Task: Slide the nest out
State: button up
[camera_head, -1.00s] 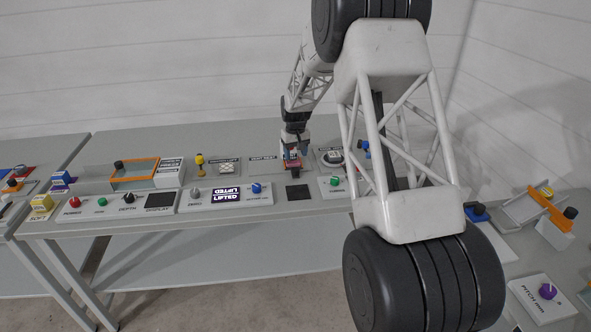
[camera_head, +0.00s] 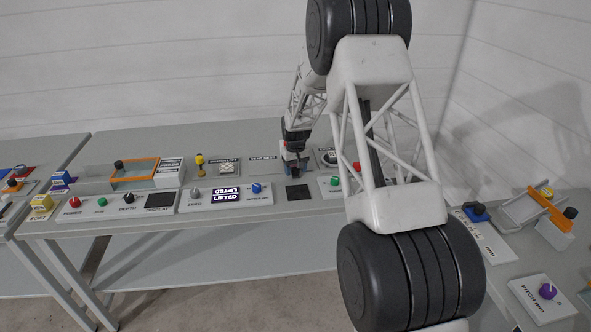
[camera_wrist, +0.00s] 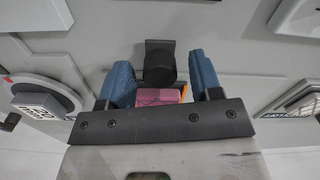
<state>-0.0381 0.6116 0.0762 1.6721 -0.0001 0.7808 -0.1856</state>
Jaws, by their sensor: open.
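My gripper (camera_head: 293,168) is low over the back table, beside the label plate reading like "part nest" (camera_head: 263,158). In the wrist view its two blue fingers (camera_wrist: 161,75) stand wide apart. A black round knob (camera_wrist: 159,68) on a dark upright piece shows between them, near the fingertips. A pink block (camera_wrist: 158,97) lies nearer the palm, with a thin orange edge at its right. I cannot tell whether the fingers touch either one. The nest's body is mostly hidden by my gripper in both views.
A black square pad (camera_head: 297,191) lies in front of my gripper. A panel with a display reading "lifted" (camera_head: 226,196) is at its left. An orange-framed fixture (camera_head: 134,173) stands farther left. My own arm link hides part of the table at the right.

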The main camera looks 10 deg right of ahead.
jog(key=shift+c, duration=0.2)
grip_shut()
jog(key=a, duration=1.4)
jog(key=shift+c, duration=0.6)
grip_release()
jog(key=shift+a, duration=0.15)
jog(key=shift+o, duration=0.8)
notch_tip(320, 180, up, 8)
